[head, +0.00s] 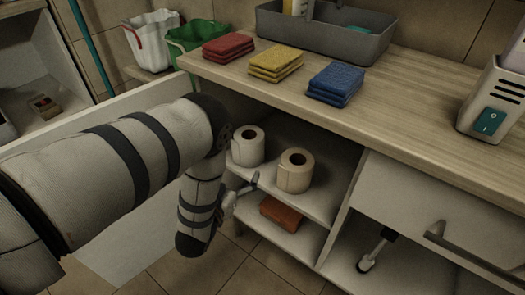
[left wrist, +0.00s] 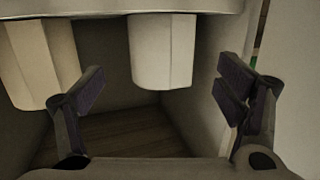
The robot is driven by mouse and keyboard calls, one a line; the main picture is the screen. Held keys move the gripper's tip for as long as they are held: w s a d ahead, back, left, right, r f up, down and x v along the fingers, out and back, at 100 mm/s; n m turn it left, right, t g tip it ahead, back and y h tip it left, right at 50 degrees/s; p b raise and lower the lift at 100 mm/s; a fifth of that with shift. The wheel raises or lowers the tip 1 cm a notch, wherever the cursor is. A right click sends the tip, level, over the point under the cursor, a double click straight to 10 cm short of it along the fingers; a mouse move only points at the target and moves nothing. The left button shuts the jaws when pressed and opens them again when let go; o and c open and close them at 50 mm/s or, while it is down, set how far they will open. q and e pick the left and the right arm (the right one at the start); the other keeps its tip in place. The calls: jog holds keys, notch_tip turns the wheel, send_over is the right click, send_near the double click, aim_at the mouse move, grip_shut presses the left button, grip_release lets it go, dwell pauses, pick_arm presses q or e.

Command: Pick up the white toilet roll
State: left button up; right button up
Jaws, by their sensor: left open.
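The white toilet roll (head: 248,146) stands upright on the upper shelf of the open cubby, left of a cream-coloured roll (head: 295,171). The left wrist view looks upside down: the white roll (left wrist: 164,52) shows at top centre and the cream roll (left wrist: 40,60) at top left. My left gripper (head: 241,190) is at the cubby's front, just below and in front of the rolls in the head view. Its fingers are spread wide and empty (left wrist: 163,88); the white roll appears between them, beyond the fingertips, without visible contact. My right gripper is out of view.
The upper shelf (head: 318,209) and the worktop (head: 400,105) bound the cubby, with side walls close by. A brown block (head: 281,213) lies on the lower shelf. A drawer handle (head: 470,255) protrudes at right.

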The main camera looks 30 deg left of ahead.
aim_at(252, 133)
pick_arm(q)
jog(key=shift+t, duration=0.8)
jog(key=w+r, duration=0.2)
jog(key=w, duration=0.1)
jog(key=shift+w+a+r, duration=0.15)
jog(key=shift+w+a, duration=0.15)
jog(key=shift+a, duration=0.1)
jog(key=b+x, duration=0.1)
jog(key=x, duration=0.9)
jog(key=shift+w+a+r+b, duration=0.1)
jog(key=shift+a+r+b, duration=0.1)
jog(key=shift+b, duration=0.2)
jog(key=c, duration=1.1)
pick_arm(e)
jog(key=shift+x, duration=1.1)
